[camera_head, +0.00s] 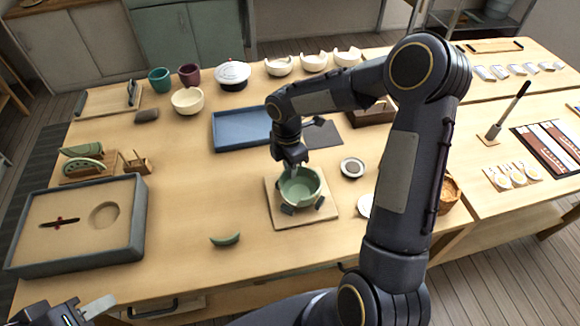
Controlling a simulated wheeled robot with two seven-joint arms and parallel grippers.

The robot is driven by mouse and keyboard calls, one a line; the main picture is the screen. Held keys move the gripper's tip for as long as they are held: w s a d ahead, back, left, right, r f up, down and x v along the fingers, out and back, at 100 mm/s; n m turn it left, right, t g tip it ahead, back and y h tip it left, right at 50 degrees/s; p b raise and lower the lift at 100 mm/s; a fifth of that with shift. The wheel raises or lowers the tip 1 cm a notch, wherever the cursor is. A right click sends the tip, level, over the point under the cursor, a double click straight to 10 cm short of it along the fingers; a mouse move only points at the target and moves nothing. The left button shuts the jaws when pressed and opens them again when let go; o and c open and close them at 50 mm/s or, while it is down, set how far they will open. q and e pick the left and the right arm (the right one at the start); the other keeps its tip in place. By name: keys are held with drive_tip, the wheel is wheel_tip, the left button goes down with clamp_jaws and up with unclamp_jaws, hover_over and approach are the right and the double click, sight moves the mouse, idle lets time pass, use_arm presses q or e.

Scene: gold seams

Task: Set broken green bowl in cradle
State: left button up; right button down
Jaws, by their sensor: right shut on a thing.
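The green bowl (298,190) has a broken, uneven rim. It sits upright among the dark pads of the cradle, which stands on a pale square board (328,211) at the middle of the table. My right gripper (291,164) comes down from above and is shut on the bowl's back rim. Its fingertips partly hide that rim. A green curved shard (226,240) lies on the table, left of and in front of the board. My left gripper (85,311) is at the bottom left corner, partly cut off, away from the bowl; its jaw opening is unclear.
A sand-filled grey tray (137,215) stands at the left, with green pieces on a rack (98,166) behind it. A blue tray (230,144) lies behind the cradle. A round dish (352,167) is to its right. The table's front middle is mostly clear.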

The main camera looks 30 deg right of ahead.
drive_tip(key=shift+f, duration=0.1)
drive_tip(key=c, duration=0.9)
unclamp_jaws()
drive_tip(key=shift+c, duration=0.2)
drive_tip(key=shift+r+p, duration=2.45)
drive_tip(key=shift+r, duration=0.6)
